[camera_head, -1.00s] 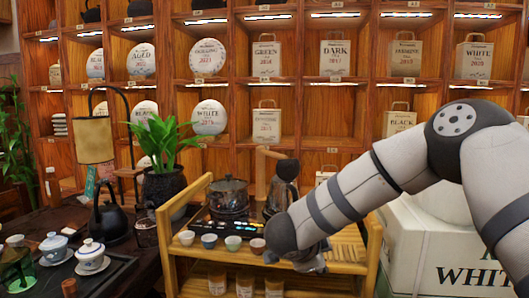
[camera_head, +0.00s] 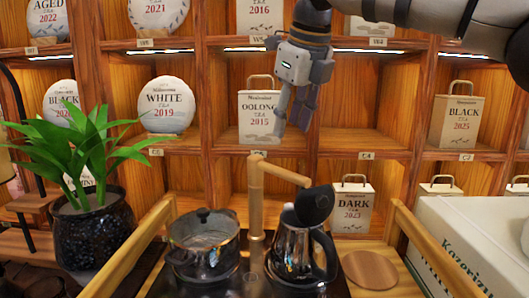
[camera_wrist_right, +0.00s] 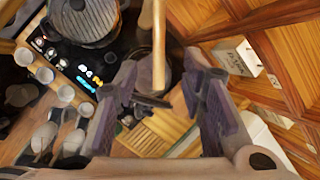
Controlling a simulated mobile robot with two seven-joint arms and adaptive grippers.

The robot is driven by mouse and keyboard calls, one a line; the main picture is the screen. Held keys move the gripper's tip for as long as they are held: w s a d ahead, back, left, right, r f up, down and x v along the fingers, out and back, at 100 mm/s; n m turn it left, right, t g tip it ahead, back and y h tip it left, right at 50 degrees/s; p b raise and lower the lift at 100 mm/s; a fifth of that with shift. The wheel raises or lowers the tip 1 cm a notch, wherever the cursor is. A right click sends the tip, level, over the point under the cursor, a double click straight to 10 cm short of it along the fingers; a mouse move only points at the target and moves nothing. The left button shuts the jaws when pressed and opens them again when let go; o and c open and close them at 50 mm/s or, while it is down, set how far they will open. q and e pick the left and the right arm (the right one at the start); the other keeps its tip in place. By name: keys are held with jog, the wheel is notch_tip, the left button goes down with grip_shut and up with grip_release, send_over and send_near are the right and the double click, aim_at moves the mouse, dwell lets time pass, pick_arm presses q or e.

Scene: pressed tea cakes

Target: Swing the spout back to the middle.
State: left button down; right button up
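The tan spout (camera_head: 256,212) stands between a lidded glass pot (camera_head: 203,245) and a kettle (camera_head: 303,246). Its top arm points right, ending over the kettle by a black part. My right gripper (camera_head: 290,125) hangs fingers down, in line with the space above the spout and in front of the shelf. In the right wrist view the spout (camera_wrist_right: 159,45) shows between and beyond the spread fingers of the right gripper (camera_wrist_right: 162,88). These are open, and nothing is held. My left gripper is not in view.
A potted plant (camera_head: 95,240) stands left of the pot. A round wooden disc (camera_head: 370,270) lies right of the kettle. Behind is a shelf (camera_head: 300,145) of tea cakes and boxes. A white box (camera_head: 470,235) stands at the right. Small cups (camera_wrist_right: 44,75) line the tray's edge.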

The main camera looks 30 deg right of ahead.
aim_at(281, 169)
jog(key=x, duration=1.1)
jog(key=shift+s+f, duration=0.15)
jog(key=shift+f, duration=0.1)
grip_shut()
